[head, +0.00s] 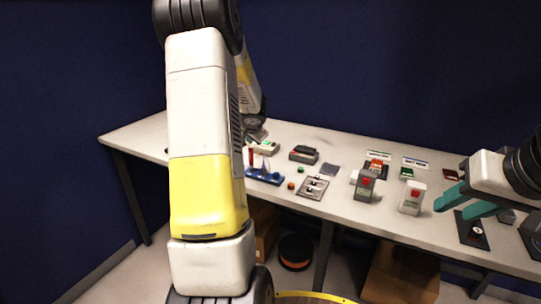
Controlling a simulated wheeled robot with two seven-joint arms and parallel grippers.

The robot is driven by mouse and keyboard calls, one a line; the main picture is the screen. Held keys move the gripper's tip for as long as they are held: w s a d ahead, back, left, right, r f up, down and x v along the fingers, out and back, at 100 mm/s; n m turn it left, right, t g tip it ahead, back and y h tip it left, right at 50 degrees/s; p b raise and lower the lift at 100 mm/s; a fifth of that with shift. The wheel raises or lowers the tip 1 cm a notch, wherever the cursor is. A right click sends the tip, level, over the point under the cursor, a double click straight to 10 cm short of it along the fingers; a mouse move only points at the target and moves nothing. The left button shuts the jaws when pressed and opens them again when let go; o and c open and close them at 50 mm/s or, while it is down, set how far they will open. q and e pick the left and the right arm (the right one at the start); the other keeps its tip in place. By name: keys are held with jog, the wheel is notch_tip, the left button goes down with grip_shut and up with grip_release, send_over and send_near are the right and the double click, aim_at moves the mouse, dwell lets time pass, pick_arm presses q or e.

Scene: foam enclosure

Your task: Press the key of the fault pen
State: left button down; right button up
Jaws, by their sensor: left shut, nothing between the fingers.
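I cannot single out the fault pen or its key by name. A blue stand (265,177) on the table holds small upright pieces, one of them red. A dark grey box with a red button (365,184) and a pale box with a red button (411,198) stand upright right of the middle. My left gripper (259,138) is shut and empty at the table's far left part, partly hidden behind my own arm. My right gripper (451,211), with teal fingers, is open and empty over the table at the right.
The pale table (335,212) also carries a metal plate (313,187), a dark device (303,154), small cards and a black pad (472,230). My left arm hides part of the table. Cardboard boxes (402,275) and a round dark object (296,252) are below.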

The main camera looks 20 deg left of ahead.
pick_arm(q)
jog(key=shift+f, duration=0.4)
jog(key=shift+r, duration=0.85)
jog(key=shift+r, duration=0.1)
jog(key=shift+r, duration=2.9)
